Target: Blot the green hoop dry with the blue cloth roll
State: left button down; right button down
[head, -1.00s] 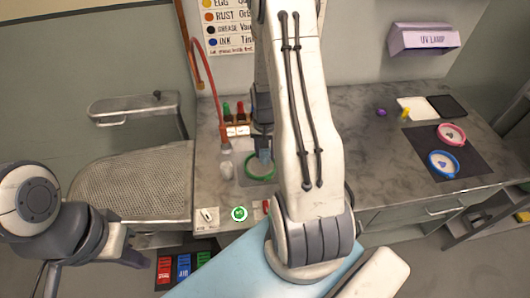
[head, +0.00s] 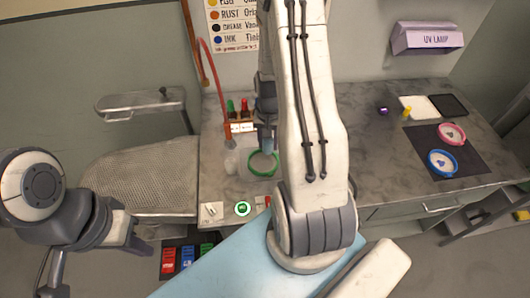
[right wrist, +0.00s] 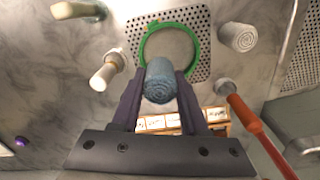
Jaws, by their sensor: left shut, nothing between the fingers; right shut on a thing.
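The green hoop (head: 250,168) lies on the worktop, over a perforated metal plate in the right wrist view (right wrist: 172,25). It holds pale fabric. My right gripper (head: 266,140) is shut on the blue cloth roll (right wrist: 160,82); the roll also shows in the head view (head: 268,146). In the right wrist view, the fingers (right wrist: 160,90) grip the roll's sides and it overlaps the hoop's near edge. I cannot tell whether it touches the hoop. My left gripper (head: 138,248) is shut and empty, low at the left, far from the hoop.
A dropper rack (head: 242,128) stands behind the hoop, with an orange-red tube (head: 215,80) beside it. White rolls, one at the right (right wrist: 240,37), lie around the hoop. A pink hoop (head: 465,134) and blue hoop (head: 430,163) lie on a dark mat at the right.

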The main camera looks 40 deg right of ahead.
jog(key=shift+w+a+f+b, duration=0.2)
jog(key=shift+f+b, duration=0.5)
jog(key=shift+f, duration=0.3)
jog(key=shift+w+a+f+b, duration=0.15)
jog(key=shift+a+f+b, duration=0.1)
jog(key=shift+f+b, duration=0.65)
jog(key=shift+w+a+f+b, duration=0.2)
jog(key=shift+f+b, duration=0.35)
jog(key=shift+f, duration=0.55)
jog(key=shift+f+b, duration=0.35)
jog(key=shift+f, duration=0.25)
jog(key=shift+r, duration=0.1)
notch_tip(320, 180, up, 7)
jog(key=p, duration=0.6)
jog(key=shift+f+b, duration=2.3)
jog(key=shift+f, duration=0.7)
jog(key=shift+f+b, duration=0.35)
jog(key=shift+f, duration=0.25)
